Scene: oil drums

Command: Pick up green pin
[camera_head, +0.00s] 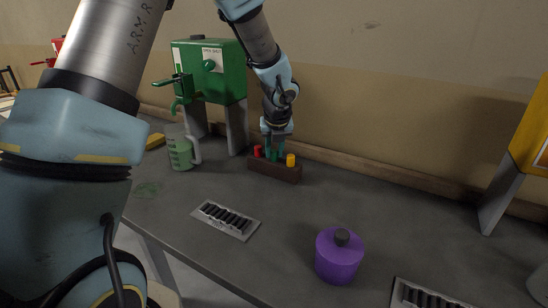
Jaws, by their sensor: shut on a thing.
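A small brown block (276,172) stands on the dark bench with coloured pins in it. A red pin (257,151) is at its left end and a yellow-orange pin (290,160) at its right end. The green pin (271,154) is between them, partly hidden by my gripper. My gripper (274,147) points down over the middle of the block and is shut on the green pin. I cannot tell whether the pin is still seated in the block.
A green drum (222,75) on legs with a tap stands behind left. A measuring jug (180,152) is left of the block. Two vent grates (226,219) and a purple lidded container (338,258) are nearer. A yellow drum (533,130) is at right.

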